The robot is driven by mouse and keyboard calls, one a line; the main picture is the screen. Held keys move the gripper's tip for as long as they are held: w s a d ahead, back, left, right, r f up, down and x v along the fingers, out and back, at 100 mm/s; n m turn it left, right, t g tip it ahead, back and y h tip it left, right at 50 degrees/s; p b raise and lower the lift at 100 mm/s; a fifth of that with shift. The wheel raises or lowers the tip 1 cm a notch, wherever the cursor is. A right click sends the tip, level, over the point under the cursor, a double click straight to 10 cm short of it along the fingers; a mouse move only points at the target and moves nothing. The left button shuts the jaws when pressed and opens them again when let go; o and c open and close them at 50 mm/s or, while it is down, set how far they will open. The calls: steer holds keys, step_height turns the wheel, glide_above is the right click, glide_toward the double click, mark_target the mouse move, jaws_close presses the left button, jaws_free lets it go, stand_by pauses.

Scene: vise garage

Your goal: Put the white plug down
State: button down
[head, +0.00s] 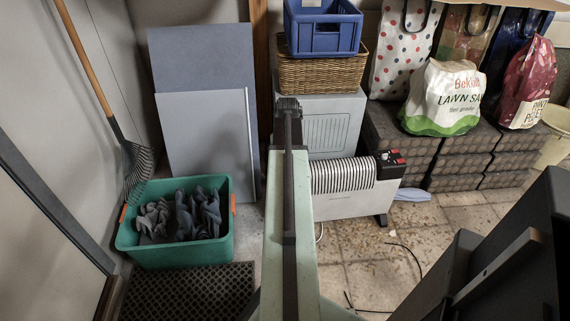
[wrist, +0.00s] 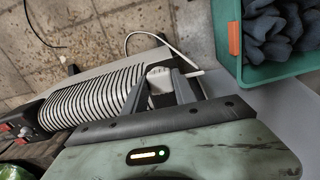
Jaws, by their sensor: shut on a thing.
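My gripper (wrist: 164,82) is shut on the white plug (wrist: 158,74) in the wrist view. The plug sits between the two dark fingertips, with a short white length sticking out to the right. In the head view my gripper (head: 288,106) is at the far end of my arm, in front of the grey cabinet, and the plug is hidden there. A white cord (wrist: 140,33) curves over the floor beyond the fingers in the wrist view. Whether the plug touches anything below it, I cannot tell.
A white ribbed heater (head: 345,188) with red switches stands just right of my arm. A green bin (head: 128,238) of dark gloves is on the left. Grey panels (head: 207,135) lean behind it. Tiled floor (head: 365,250) with debris and a black cable lies front right.

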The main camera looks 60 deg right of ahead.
steer(key=w+d, duration=0.2)
steer(key=d, duration=0.1)
steer(key=w+d, duration=0.1)
steer(key=d, duration=0.1)
steer(key=shift+w+d+f, duration=0.1)
steer(key=shift+w+f, duration=0.25)
steer(key=shift+w, duration=0.05)
step_height(320, 180, down, 4)
steer(key=b, duration=0.4)
steer(key=shift+s+r, duration=0.1)
steer(key=shift+r, duration=0.2)
steer(key=shift+f, duration=0.1)
steer(key=c, duration=1)
jaws_free()
step_height(320, 180, up, 12)
steer(key=p, duration=1.2)
